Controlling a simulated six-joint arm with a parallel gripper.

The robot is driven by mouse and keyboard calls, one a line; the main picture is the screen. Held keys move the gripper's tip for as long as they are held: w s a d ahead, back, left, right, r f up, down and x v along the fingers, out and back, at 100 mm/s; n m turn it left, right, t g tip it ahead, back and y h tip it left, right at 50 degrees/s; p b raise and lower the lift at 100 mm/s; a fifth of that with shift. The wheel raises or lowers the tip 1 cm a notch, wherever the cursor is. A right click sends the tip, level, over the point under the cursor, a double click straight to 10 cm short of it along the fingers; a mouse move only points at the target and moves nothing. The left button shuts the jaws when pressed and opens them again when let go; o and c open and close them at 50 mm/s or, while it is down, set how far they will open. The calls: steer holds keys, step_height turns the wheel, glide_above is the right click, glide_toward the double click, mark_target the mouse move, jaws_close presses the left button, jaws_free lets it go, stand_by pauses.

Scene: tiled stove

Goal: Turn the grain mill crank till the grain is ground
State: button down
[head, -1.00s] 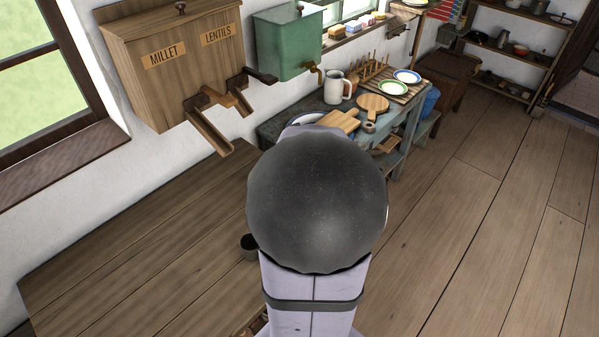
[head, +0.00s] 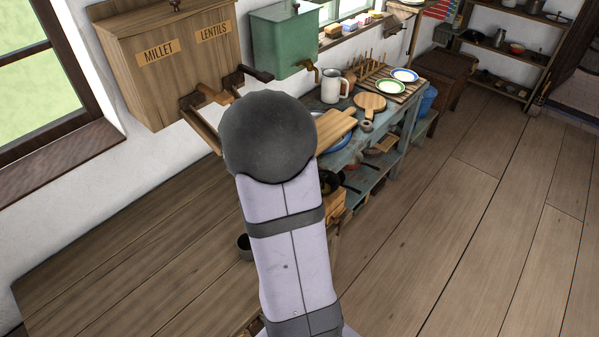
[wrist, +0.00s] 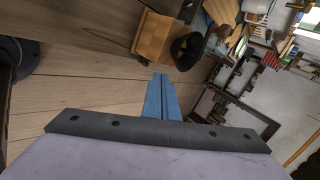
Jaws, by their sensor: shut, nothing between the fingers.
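My gripper (wrist: 161,80) shows in the wrist view as two blue fingers, shut together and empty. In the head view it is hidden behind my arm. Ahead of the fingertips in the wrist view is a wooden box (wrist: 158,38) with a dark round part (wrist: 188,52) beside it.
A wall dispenser (head: 160,85) marked MILLET and LENTILS has chutes jutting out near my arm. A green tank (head: 283,42) hangs beside it. A bench (head: 408,125) holds boards, plates and a mug (head: 331,86).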

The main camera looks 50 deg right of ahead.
steer(key=w+a+r+n+t+h+b, duration=0.1)
steer(key=w+a+n+t+h, duration=0.1)
steer(key=n, duration=0.7)
steer(key=w+a+r+n+t+h, duration=0.1)
steer(key=w+n+h, duration=0.3)
steer(key=n, duration=0.5)
steer(key=shift+w+a+n+t+h+b, duration=0.15)
steer(key=shift+a+n+t+h+b, duration=0.25)
steer(key=shift+a+t, duration=0.3)
steer(key=shift+w+d+f+b, duration=0.15)
steer(key=shift+f+b, duration=0.1)
steer(key=shift+b, duration=0.35)
steer(key=b+x, duration=0.5)
steer(key=x, duration=0.8)
steer(key=shift+d, duration=0.35)
